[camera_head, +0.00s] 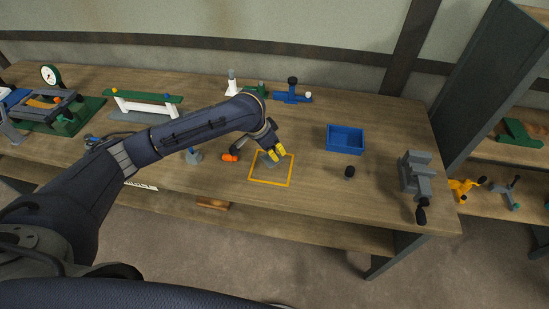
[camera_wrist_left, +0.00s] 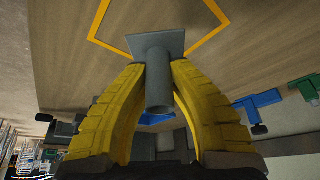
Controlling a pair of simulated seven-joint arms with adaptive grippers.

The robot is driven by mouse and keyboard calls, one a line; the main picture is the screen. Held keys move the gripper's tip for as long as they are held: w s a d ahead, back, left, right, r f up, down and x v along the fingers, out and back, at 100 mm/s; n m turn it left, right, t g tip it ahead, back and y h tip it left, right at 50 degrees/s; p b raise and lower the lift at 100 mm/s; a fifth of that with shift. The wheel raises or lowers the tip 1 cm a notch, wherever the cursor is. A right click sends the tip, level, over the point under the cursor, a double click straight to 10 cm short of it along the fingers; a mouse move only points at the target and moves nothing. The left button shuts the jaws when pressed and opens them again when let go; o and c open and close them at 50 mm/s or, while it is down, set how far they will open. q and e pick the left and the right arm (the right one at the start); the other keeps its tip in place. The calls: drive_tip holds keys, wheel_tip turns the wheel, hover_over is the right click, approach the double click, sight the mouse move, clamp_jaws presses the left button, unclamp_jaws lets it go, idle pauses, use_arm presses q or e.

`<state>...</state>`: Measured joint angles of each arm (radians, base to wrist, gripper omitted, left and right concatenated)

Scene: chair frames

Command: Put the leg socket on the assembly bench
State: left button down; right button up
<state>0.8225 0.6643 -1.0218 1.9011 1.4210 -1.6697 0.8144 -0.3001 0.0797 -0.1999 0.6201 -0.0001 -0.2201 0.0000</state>
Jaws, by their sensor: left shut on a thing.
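The leg socket, a grey tube on a square flange plate, shows in the left wrist view (camera_wrist_left: 157,82) and as a small grey patch in the head view (camera_head: 266,161). My left gripper (camera_head: 278,153) has yellow fingers, which also show in the left wrist view (camera_wrist_left: 159,70), shut on the socket's tube from both sides. The flange faces the wooden assembly bench (camera_head: 220,182), within or over a yellow square outline (camera_head: 272,184) on its top. I cannot tell whether the flange touches the wood. My right gripper is not in view.
A blue bin (camera_head: 345,139), a small black knob-like piece (camera_head: 349,172) and a grey vise (camera_head: 414,175) are to the right. An orange-handled tool (camera_head: 230,157) lies just left of the outline. Fixtures stand along the back. The bench's front strip is mostly clear.

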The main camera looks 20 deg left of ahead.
use_arm(q)
drive_tip(key=shift+f, duration=1.95)
drive_tip(key=shift+f, duration=0.1)
drive_tip(key=c, duration=1.3)
unclamp_jaws()
drive_tip(key=shift+o, duration=0.2)
drive_tip(key=v, duration=1.2)
drive_tip(key=shift+w, duration=0.15)
